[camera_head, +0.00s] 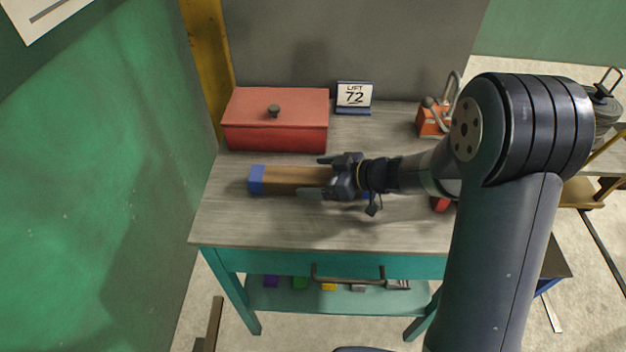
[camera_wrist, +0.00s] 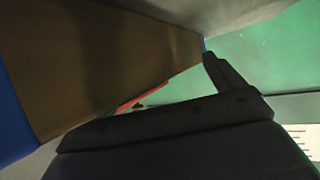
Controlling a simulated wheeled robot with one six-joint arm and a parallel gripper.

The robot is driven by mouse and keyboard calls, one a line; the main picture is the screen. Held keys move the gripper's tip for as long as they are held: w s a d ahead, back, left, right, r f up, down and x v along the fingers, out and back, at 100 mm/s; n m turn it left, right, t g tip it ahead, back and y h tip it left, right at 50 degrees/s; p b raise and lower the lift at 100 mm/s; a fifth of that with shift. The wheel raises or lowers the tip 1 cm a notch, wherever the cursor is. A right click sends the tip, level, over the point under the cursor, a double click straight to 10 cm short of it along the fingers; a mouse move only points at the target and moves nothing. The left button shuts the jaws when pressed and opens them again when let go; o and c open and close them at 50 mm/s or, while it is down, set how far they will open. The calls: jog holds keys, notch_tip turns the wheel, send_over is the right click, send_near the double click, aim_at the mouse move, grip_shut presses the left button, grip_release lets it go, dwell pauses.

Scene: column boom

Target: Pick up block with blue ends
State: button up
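The long brown block with blue ends (camera_head: 296,177) lies on the grey tabletop, one blue end to the left. A bit of blue shows under my gripper at its right end. In the wrist view the block (camera_wrist: 95,70) fills the upper left, with blue at the left edge. My gripper (camera_head: 316,177) comes from the right, its two fingers spread along the block's far and near sides. In the wrist view, one dark finger (camera_wrist: 222,75) shows with a gap between it and much of the block. The gripper looks open; contact with the block cannot be made out.
A red box with a knob (camera_head: 275,122) stands behind the block. A red item is partly hidden by my arm. The table's front left (camera_head: 260,225) is clear.

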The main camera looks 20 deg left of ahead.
jog(key=shift+s+f, duration=0.1)
jog(key=c, duration=1.4)
jog(key=shift+c, duration=0.2)
